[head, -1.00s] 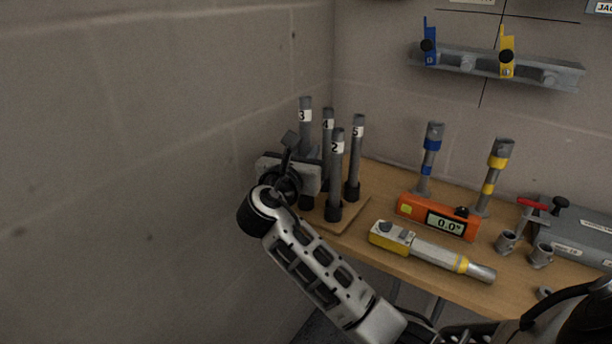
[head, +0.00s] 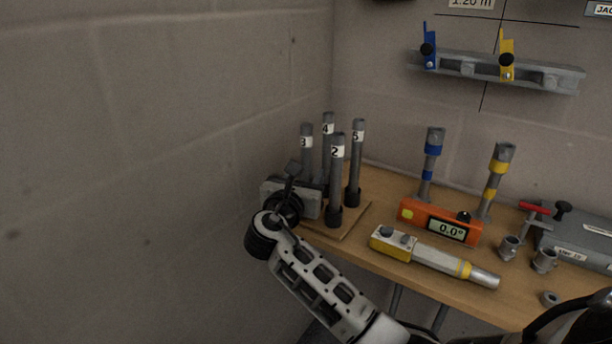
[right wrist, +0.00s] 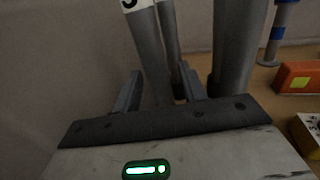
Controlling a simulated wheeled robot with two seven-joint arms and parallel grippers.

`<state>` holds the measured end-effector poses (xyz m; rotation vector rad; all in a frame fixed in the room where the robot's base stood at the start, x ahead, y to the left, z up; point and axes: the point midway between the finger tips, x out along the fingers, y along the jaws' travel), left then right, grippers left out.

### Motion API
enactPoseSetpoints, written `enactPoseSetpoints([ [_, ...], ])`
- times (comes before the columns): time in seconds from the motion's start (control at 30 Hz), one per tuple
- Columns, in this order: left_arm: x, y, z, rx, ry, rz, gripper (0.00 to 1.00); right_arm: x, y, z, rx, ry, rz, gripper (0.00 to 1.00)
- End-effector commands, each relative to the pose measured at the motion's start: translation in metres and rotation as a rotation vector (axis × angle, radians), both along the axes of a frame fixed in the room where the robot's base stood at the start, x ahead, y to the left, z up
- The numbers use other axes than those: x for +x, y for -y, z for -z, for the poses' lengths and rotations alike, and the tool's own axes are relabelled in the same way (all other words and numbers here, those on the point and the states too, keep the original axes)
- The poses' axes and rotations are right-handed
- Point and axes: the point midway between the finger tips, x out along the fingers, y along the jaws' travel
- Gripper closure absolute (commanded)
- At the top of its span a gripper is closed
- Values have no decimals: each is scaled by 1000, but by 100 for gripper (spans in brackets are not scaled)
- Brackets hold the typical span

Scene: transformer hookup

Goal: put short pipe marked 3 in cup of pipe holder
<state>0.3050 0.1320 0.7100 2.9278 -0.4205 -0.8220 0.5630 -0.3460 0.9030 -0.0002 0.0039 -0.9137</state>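The grey pipe marked 3 (head: 306,150) stands upright at the left of the pipe holder (head: 350,222), a wooden board with black cups. Its lower end is hidden behind my right gripper (head: 291,180), so I cannot see whether it is in its cup. In the right wrist view, pipe 3 (right wrist: 150,50) stands between the two fingers of the right gripper (right wrist: 160,85), with a gap at the right finger; the fingers look open. Pipes 2 (head: 337,180), 4 (head: 327,140) and 5 (head: 356,160) stand upright on the holder. My left gripper is out of view.
On the wooden table (head: 400,278) are an orange level (head: 440,222), a yellow-and-grey tool (head: 432,257), blue-banded (head: 430,165) and yellow-banded (head: 495,180) posts and small fittings (head: 509,247). A wall is close on the left.

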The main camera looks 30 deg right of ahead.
Motion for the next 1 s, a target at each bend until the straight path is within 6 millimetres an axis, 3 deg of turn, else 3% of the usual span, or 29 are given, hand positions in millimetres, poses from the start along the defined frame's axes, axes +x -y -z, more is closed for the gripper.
enactPoseSetpoints([
  [0.37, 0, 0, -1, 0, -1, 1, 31, -6, -8, -2, 2, 0, -2, 58],
  [0.8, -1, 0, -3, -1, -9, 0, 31, -59, -78, -3, 3, -1, -2, 58],
  [1.0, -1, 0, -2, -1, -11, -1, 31, -72, -93, -3, 2, 0, -1, 58],
])
